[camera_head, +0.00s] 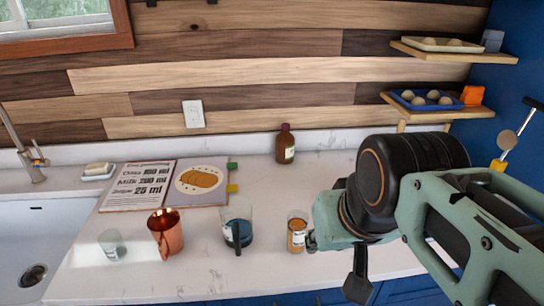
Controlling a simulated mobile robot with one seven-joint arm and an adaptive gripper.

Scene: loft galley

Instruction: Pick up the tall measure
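Several vessels stand in a row on the white counter. From left to right they are a small clear glass (112,245), a copper handled cup (166,234), a wider clear jug with dark blue contents and a dark handle (237,229), and a narrow, tall clear measure with amber contents and a pale label (297,232). Which one is the tall measure is not certain; the narrow amber one fits by shape. My gripper (352,280) hangs just right of it, over the counter's front edge. Its fingers are partly hidden, and contact with the amber measure cannot be made out.
A brown bottle (285,144) stands at the back. An open recipe book (168,186) lies behind the cups. A sink (30,235) with tap is at left, beside a soap dish (98,171). Shelves with trays (427,102) are at right. The counter between bottle and cups is clear.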

